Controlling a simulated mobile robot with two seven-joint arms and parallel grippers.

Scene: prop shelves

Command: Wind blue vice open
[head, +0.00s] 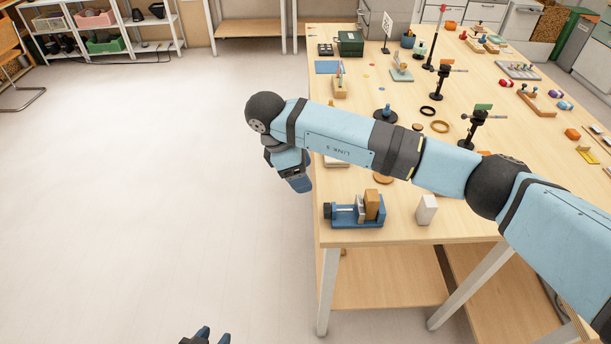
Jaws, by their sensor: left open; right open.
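The blue vice (345,222) sits at the near left corner of the wooden table. Its black knob (327,211) faces left, on a metal screw. A wooden block (372,205) stands upright in the vice, beside a grey jaw plate; whether it is clamped I cannot tell. My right gripper (301,185) hangs just off the table's left edge, above and left of the vice, pointing down. It is open and apart from the vice. My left gripper (212,336) is at the bottom edge, partly cut off, over the floor. It is open, and I see nothing in it.
A white block (427,209) stands right of the vice. My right arm crosses above the table and hides part of it. Black stands (473,128), rings (440,126) and several small props fill the table farther back. The floor (150,200) left of the table is clear.

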